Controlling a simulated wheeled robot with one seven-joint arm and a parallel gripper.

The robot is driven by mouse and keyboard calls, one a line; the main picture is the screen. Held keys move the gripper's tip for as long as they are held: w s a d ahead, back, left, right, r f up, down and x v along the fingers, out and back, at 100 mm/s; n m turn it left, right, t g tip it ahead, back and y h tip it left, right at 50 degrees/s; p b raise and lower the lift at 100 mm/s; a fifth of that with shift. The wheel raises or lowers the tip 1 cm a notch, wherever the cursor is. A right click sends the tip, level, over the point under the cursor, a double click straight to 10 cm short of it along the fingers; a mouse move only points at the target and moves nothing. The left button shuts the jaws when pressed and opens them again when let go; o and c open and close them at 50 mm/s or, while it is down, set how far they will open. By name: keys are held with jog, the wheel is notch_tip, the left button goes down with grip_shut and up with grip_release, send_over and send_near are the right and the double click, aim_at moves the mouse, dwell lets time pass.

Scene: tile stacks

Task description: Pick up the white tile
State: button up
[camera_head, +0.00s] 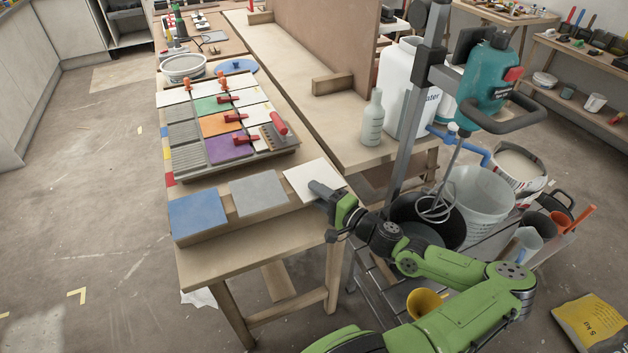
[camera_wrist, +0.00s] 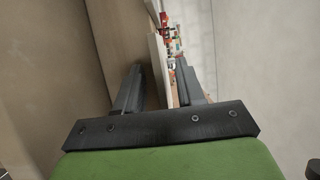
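In the wrist view the tile shows nearly edge-on as a pale strip (camera_wrist: 160,66) between the two fingers of my gripper (camera_wrist: 160,72). The fingers stand apart, one on each side of it. A gap shows on the left finger's side; whether the right finger touches the tile I cannot tell.
A grey tile (camera_head: 258,193) and a blue tile (camera_head: 198,215) lie to the left. Behind is a board of coloured tiles (camera_head: 232,147) with red clamps. A bottle (camera_head: 373,118) stands on the bench, and a mixer (camera_head: 488,80) with buckets stands to the right.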

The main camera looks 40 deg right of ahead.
grip_shut()
jog(key=shift+r, duration=0.1)
dwell(0.3)
